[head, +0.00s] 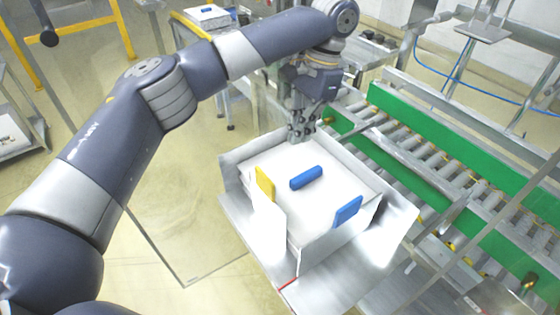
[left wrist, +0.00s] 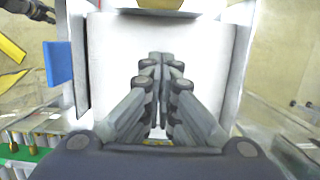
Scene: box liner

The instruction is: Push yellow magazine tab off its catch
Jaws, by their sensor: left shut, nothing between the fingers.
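The yellow magazine tab (head: 264,183) stands upright at the left edge of the white box-like magazine (head: 379,191). In the left wrist view, a yellow piece (left wrist: 160,4) shows at the top edge, cut off by the frame. My left gripper (head: 302,135) is shut and empty over the magazine's back edge, apart from the yellow tab. In the left wrist view its fingers (left wrist: 160,62) are together above the white surface. The catch cannot be made out. A dark gripper, seemingly my right one (left wrist: 42,12), shows small at the top left there.
A blue bar (head: 306,177) lies on the white surface. A blue tab (head: 348,211) is at the front right edge and also shows in the left wrist view (left wrist: 58,63). A green-railed roller conveyor (head: 440,140) runs along the right.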

